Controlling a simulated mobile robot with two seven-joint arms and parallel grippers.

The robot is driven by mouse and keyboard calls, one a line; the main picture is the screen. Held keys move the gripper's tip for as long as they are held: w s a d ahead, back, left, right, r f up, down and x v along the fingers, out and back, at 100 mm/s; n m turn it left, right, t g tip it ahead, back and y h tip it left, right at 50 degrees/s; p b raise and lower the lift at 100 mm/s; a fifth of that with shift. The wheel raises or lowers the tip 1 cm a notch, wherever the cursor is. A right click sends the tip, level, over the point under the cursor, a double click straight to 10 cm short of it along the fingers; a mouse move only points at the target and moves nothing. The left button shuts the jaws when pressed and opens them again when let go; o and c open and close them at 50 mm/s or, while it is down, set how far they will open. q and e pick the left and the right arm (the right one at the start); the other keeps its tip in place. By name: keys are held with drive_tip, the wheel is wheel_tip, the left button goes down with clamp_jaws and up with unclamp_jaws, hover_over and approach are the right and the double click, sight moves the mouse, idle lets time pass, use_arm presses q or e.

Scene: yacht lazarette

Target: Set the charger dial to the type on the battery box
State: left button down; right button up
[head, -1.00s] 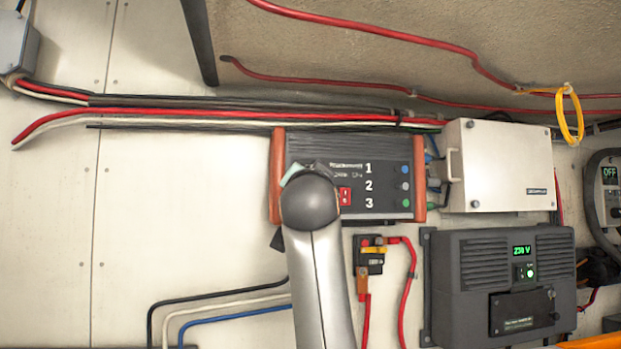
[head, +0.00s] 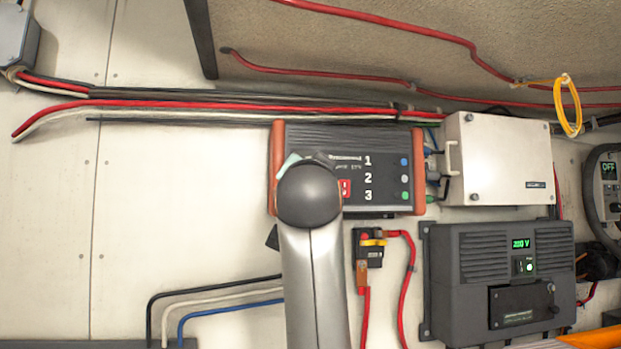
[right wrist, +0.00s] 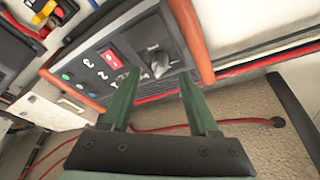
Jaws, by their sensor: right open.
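The charger (head: 385,140) is a dark wall unit with orange-red side handles, numbers 1, 2 and 3, colored lights and a red switch. My right arm covers its left part in the head view and hides the dial there. In the right wrist view the charger's dial (right wrist: 158,64) is a grey knob on the dark panel, seen at a slant; its setting cannot be read. My right gripper (right wrist: 158,73) has two green fingers, open and empty, with the dial in the gap as seen. Contact cannot be told. No readable battery type shows. My left gripper is out of view.
A white box (head: 490,160) with a small dark label is right of the charger. A dark grey unit (head: 455,290) with a green voltage display is below it. A red-cabled switch (head: 370,250) sits under the charger.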

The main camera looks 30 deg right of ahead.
drive_tip(key=b+v, duration=0.2)
drive_tip(key=v, duration=0.6)
drive_tip(key=shift+s+a, duration=0.15)
drive_tip(key=shift+s, duration=0.2)
drive_tip(key=shift+f, duration=0.1)
